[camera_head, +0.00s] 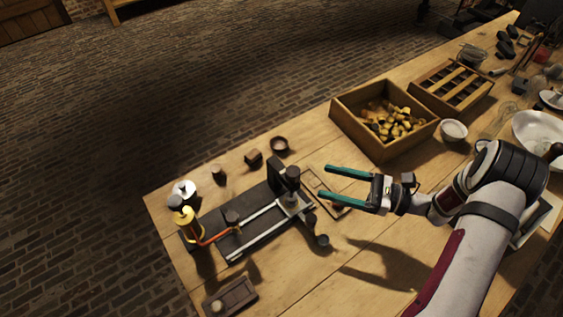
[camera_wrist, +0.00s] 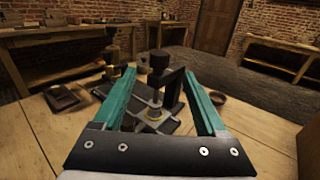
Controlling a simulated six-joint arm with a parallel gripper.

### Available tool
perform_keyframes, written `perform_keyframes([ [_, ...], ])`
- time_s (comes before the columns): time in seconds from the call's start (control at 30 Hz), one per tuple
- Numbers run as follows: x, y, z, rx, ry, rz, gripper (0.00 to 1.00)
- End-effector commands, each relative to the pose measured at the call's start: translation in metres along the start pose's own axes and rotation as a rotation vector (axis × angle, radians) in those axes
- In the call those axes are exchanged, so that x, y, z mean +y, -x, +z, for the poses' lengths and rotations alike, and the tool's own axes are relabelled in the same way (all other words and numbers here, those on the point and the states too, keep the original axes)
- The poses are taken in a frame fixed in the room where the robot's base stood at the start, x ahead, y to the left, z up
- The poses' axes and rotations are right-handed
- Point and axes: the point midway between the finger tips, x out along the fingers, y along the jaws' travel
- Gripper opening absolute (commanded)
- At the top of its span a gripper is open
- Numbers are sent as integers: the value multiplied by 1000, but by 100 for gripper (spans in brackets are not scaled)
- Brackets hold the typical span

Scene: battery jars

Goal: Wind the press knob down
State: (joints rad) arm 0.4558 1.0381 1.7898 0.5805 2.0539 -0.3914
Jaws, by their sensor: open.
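The press knob (camera_head: 291,174) is a dark upright cylinder on top of the press, which has a dark bracket (camera_head: 274,173) beside it and stands at one end of a dark base plate (camera_head: 248,237). My gripper (camera_head: 328,182) has two teal fingers, spread wide with nothing between them. It is to the right of the press, fingers pointing left toward the knob, apart from it.
A crate (camera_head: 349,121) of yellowish pieces and a divided box (camera_head: 446,105) stand behind my gripper. A brass-topped apparatus (camera_head: 187,226) with an orange-red pipe is at the plate's left end.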

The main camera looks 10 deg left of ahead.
Motion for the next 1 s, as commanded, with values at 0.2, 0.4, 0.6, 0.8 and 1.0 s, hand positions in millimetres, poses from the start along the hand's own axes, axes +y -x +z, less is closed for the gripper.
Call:
perform_keyframes([
  [0.2, 2, -65, 0, 2, 0, 8, 74],
  [0.4, 2, -105, 0, 3, -2, 5, 74],
  [0.6, 2, -122, 0, 4, -1, 4, 74],
  [0.8, 1, -123, 0, 4, -1, 3, 74],
  [1.0, 1, -123, 0, 4, -1, 3, 47],
])
